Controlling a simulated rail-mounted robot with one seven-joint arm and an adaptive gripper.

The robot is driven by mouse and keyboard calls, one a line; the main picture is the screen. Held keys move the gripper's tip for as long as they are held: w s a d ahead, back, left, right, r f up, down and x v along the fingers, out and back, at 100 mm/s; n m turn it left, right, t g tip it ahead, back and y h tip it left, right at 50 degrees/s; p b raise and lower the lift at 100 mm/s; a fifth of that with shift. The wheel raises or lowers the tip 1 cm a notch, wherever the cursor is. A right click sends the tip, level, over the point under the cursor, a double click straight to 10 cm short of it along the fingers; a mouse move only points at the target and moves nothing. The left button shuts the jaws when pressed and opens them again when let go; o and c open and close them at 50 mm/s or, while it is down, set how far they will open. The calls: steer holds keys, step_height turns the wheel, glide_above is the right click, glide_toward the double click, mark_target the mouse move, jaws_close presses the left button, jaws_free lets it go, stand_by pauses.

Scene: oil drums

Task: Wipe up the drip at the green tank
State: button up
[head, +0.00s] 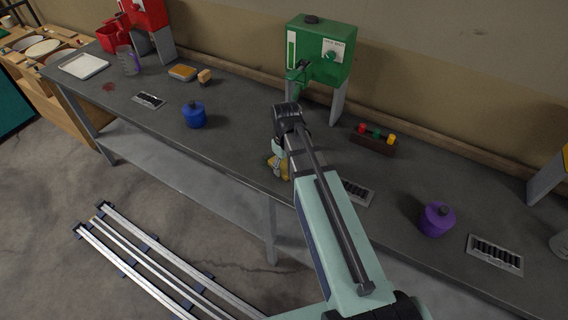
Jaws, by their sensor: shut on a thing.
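The green tank (320,52) stands on grey legs at the back of the workbench, with a tap at its lower left. My gripper (279,168) is low over the bench in front of that tank, near the front edge. It is shut on a yellow cloth or sponge (271,162), mostly hidden by the fingers. I cannot tell whether the yellow thing touches the bench. No drip shows at the green tank; my arm covers part of the bench there.
A blue can (194,115) stands left of my gripper, a purple can (436,219) right. A rack with coloured caps (373,140) is right of the tank. A reddish stain (109,87) lies near the red tank (145,14). Grates are set in the bench (230,115).

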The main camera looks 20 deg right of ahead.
steer(key=shift+s+d+r+p, duration=0.1)
steer(key=shift+r+p, duration=0.25)
steer(key=shift+r, duration=0.3)
steer(key=shift+s+d+r+p, duration=0.1)
steer(key=shift+r+p, duration=0.2)
steer(key=shift+r, duration=0.3)
steer(key=shift+w+a+r+p, duration=0.1)
steer(key=shift+r+p, duration=0.45)
steer(key=shift+r, duration=0.1)
steer(key=shift+r+p, duration=1.5)
steer(key=shift+r, duration=0.6)
